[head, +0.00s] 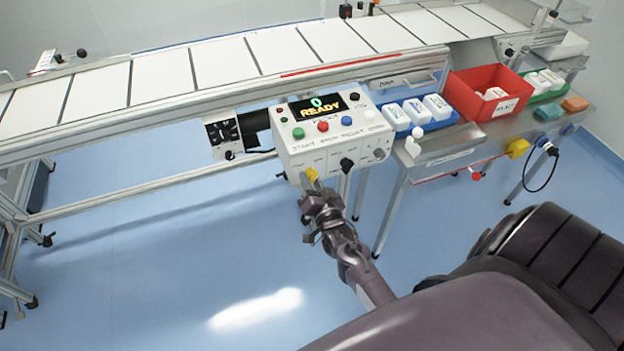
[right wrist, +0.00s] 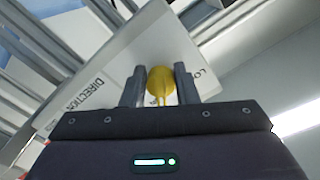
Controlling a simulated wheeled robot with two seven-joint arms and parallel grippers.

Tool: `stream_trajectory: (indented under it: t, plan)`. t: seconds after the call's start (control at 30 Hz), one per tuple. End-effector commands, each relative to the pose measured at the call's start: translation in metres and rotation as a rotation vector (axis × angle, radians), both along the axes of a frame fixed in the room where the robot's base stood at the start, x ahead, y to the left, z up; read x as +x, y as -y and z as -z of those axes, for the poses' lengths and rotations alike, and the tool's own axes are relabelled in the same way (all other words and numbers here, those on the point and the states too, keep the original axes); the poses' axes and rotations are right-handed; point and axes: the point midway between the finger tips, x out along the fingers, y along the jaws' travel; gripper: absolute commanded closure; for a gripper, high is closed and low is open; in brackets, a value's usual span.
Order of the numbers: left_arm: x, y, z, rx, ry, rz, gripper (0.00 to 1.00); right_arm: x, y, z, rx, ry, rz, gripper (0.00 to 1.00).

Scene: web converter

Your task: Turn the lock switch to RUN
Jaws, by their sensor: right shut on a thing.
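The white control box (head: 335,137) hangs at the front of the conveyor, and its display reads 0 READY. The lock switch (head: 312,174) is a yellow knob low on the left of its front face. My right gripper (head: 307,184) reaches up to it from below. In the right wrist view the yellow knob (right wrist: 161,84) sits between my two fingers (right wrist: 159,90), which are shut on it. A label beginning "LO" is partly hidden by the right finger. Which position the knob points to cannot be read. My left gripper is not in view.
A black knob (head: 347,164) and a grey knob (head: 379,154) sit to the right on the same face. Green, red, blue and white buttons are on the top panel. A side table with a red bin (head: 462,98) stands right. Floor below is clear.

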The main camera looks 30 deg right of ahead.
Motion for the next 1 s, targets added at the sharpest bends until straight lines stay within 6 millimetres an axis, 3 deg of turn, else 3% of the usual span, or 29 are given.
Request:
stream_trajectory:
  t: [0.4, 0.97, 1.0]
  plan:
    - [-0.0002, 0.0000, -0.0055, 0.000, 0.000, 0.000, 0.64, 0.0005, -0.0015, -0.0016, 0.183, 0.045, 0.001, 0.96]
    - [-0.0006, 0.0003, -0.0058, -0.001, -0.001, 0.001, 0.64, 0.0006, -0.0015, -0.0016, 0.205, 0.050, 0.001, 0.96]
    - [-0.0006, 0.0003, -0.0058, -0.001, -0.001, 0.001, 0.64, 0.0006, -0.0015, -0.0016, 0.205, 0.050, 0.001, 0.68]
